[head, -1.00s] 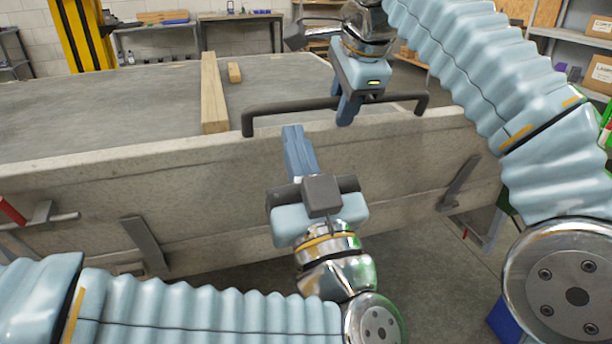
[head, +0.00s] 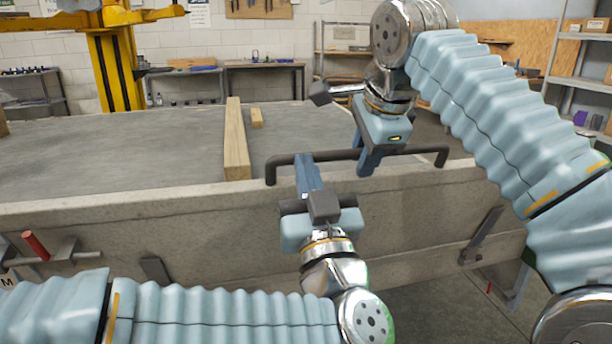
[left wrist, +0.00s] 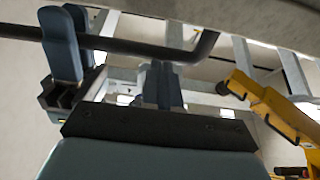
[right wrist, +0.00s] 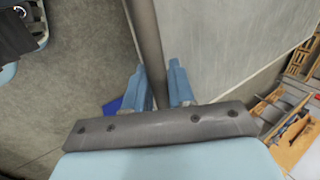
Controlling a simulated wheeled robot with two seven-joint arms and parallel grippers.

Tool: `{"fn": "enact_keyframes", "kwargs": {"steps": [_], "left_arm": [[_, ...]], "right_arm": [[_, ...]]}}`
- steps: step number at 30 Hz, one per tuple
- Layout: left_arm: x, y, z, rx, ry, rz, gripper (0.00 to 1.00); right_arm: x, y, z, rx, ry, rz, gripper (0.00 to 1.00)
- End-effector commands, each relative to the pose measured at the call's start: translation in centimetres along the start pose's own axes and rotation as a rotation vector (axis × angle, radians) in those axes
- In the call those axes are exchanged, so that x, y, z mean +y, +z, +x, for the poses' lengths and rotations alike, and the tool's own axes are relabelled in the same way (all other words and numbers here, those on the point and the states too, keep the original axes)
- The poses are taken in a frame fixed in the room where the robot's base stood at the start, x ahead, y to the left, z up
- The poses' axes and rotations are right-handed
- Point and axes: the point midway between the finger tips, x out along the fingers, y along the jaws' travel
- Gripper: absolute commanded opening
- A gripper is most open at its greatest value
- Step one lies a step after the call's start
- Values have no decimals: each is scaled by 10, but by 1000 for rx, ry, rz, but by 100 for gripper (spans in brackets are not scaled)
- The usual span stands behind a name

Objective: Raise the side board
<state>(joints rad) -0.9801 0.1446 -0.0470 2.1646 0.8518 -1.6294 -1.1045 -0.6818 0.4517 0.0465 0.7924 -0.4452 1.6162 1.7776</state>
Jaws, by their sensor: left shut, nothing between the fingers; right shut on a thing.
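The side board (head: 210,235) is a long grey panel standing upright along the near edge of the flat bed, with a dark bar handle (head: 428,151) along its top. My right gripper (head: 368,160) is shut on the handle near its middle; the right wrist view shows the bar (right wrist: 146,45) between the two blue fingers. My left gripper (head: 307,170) is shut and empty, its fingertips overlapping the handle's left part in the head view. In the left wrist view its closed fingers (left wrist: 162,82) sit just under the bar (left wrist: 130,46); contact cannot be told.
A timber beam (head: 236,145) and a small wood block (head: 257,118) lie on the grey bed (head: 120,145). A red-handled lever (head: 35,245) is at the left of the board, and a metal bracket (head: 482,235) at its right. A yellow lift post (head: 115,70) stands behind.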

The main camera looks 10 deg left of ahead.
Motion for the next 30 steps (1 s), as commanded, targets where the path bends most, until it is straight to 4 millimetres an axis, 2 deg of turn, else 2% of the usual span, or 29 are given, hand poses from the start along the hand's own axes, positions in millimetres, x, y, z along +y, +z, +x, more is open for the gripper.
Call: {"fn": "enact_keyframes", "kwargs": {"steps": [1,3,10,11,13,22,30], "left_arm": [[-3,2,12,-18,-10,-2,0],[-3,3,19,-34,-10,-3,0],[-4,4,20,-36,-12,-1,0],[-4,4,20,-36,-13,-1,0],[-4,4,20,-36,-13,0,0],[-4,4,20,-36,-14,1,0],[-4,4,19,-36,-14,1,0]], "right_arm": [[6,2,-2,-3,22,-4,0],[6,2,-2,-4,24,-5,0],[7,4,-5,-10,21,-8,0],[6,4,-5,-10,20,-8,47],[6,4,-5,-10,20,-8,44],[6,3,-8,-7,19,-5,44],[3,4,-37,-9,13,-6,44]]}}
